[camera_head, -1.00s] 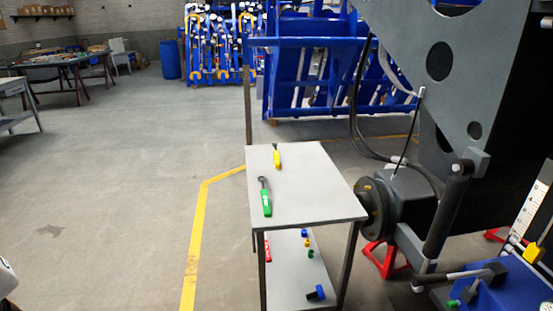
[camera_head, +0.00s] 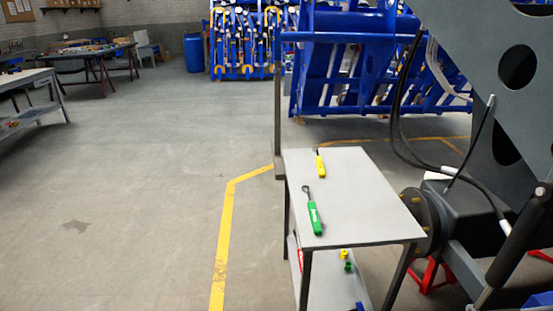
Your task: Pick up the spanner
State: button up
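Two hand tools lie on the grey top of a small two-level table (camera_head: 365,215). The nearer tool has a green handle (camera_head: 314,217) and a dark head that points away from me. The farther tool has a yellow handle (camera_head: 320,165) and a dark tip, also pointing away. My gripper does not show in this view.
The table's lower shelf (camera_head: 325,285) holds small yellow, green, red and blue items. A dark hub (camera_head: 420,222) and the grey chassis (camera_head: 515,90) stand close at its right. A thin post (camera_head: 277,110) rises at the far left corner. Floor (camera_head: 120,220) at left is clear.

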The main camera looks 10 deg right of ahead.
aim_at(320, 168)
jog(key=i+j+u, duration=0.25)
jog(key=u, duration=0.25)
jog(key=i+u, duration=0.5)
jog(key=i+j+z, duration=0.1)
jog(key=i, duration=0.45)
jog(key=i+j+z, duration=0.1)
jog(key=i, duration=0.45)
jog(key=i+z, duration=0.2)
jog(key=z, duration=0.2)
jog(key=i+z, duration=0.2)
jog(key=z, duration=0.15)
jog(key=i+j+z, duration=0.1)
jog(key=z, duration=0.3)
jog(key=i+z, duration=0.25)
jog(key=z, duration=0.15)
jog(key=i+z, duration=0.45)
jog(key=z, duration=0.3)
jog(key=i+j+z, duration=0.15)
jog(key=i+z, duration=0.3)
jog(key=i, duration=0.05)
